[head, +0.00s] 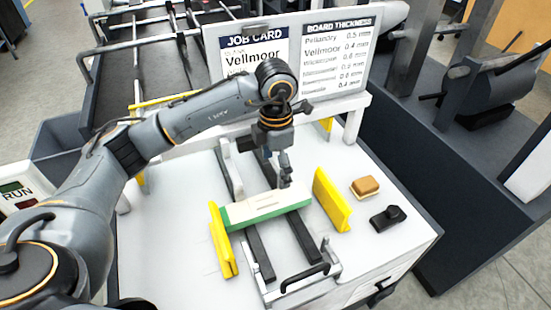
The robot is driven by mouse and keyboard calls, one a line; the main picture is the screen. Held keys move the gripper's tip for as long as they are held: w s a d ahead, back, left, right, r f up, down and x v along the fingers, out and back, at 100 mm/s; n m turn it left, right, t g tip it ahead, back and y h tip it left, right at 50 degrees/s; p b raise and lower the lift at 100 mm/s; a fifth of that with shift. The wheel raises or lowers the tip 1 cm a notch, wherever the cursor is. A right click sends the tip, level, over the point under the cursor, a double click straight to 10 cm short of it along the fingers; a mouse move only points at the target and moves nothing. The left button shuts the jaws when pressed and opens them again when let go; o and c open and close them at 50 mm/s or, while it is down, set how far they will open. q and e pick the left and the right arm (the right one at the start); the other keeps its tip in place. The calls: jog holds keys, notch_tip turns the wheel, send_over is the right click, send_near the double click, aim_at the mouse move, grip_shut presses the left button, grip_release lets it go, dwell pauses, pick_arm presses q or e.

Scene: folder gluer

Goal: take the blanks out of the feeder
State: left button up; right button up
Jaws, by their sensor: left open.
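The blanks (253,207), a low stack with a white top and a green front edge, lie across two dark rails of the feeder (262,258). A yellow guide (223,240) stands at their left and another yellow guide (332,200) at their right. My left gripper (285,180) points down over the right part of the stack. It is open, with its fingertips at or just above the top; I cannot tell whether they touch. My right gripper is out of view.
A sponge-like brown block (365,187) and a small black object (388,218) lie right of the feeder. A sign board (290,62) with "JOB CARD Vellmoor" and a board thickness list stands behind. A black handle (305,278) is at the front. A RUN panel (17,197) is at the left.

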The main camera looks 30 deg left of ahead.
aim_at(276, 199)
pick_arm(q)
notch_tip(276, 199, down, 10)
jog(key=shift+f+p, duration=0.25)
jog(key=shift+p, duration=0.85)
jog(key=shift+f, duration=0.75)
jog(key=c, duration=1.5)
